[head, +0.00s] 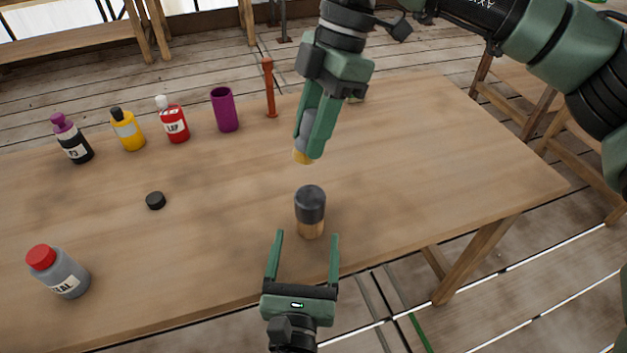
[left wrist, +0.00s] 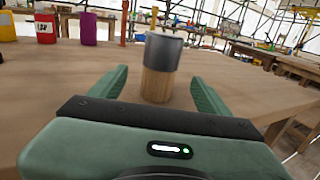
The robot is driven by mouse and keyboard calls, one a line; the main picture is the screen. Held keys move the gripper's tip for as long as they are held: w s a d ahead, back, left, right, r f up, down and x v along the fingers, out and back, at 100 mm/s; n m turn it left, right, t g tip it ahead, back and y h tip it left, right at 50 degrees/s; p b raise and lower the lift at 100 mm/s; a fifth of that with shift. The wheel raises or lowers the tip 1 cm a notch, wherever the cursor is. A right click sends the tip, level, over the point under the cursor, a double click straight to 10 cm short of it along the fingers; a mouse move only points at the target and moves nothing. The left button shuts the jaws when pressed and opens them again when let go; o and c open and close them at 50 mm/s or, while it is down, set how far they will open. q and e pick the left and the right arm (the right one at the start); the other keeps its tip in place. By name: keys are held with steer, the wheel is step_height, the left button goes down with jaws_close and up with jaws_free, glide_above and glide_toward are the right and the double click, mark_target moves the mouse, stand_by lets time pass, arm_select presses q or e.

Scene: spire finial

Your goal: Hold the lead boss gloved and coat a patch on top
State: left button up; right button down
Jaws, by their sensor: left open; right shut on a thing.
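The lead boss (head: 311,204) is a dark grey, round-topped piece on a light wooden cylinder (head: 310,230), upright near the table's front edge. It also shows in the left wrist view (left wrist: 163,52). My left gripper (head: 306,238) is open in front of it; its fingers point towards the wooden cylinder and the space between them is empty. My right gripper (head: 306,146) is shut on a grey thing with a yellow end (head: 303,157), held beyond the boss. The fingers hide much of this thing. A grey bottle (head: 68,281) with a red cap and a partly readable label stands at front left.
On the wooden table (head: 430,160), purple-capped (head: 72,141), yellow (head: 127,132) and red (head: 172,122) bottles, a purple cup (head: 225,110) and a red-brown post (head: 269,90) stand along the back. A black disc (head: 155,201) lies left of the boss. The table's right side is clear.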

mark_target(309, 195)
arm_select(q)
steer(key=w, duration=0.6)
steer(key=w+d, duration=0.1)
steer(key=w, duration=0.3)
steer(key=c, duration=1.6)
arm_select(e)
steer(key=f+h, duration=0.1)
steer(key=f+t+h, duration=0.1)
steer(key=f, duration=0.1)
steer(key=f+t+h, duration=0.1)
steer(key=shift+s+a+f, duration=0.15)
steer(key=shift+a, duration=0.1)
arm_select(q)
steer(key=shift+d, duration=0.1)
arm_select(e)
steer(key=shift+d+f, duration=0.2)
steer(key=shift+f, duration=0.85)
steer(key=shift+a+f, duration=0.1)
steer(key=shift+f, duration=0.75)
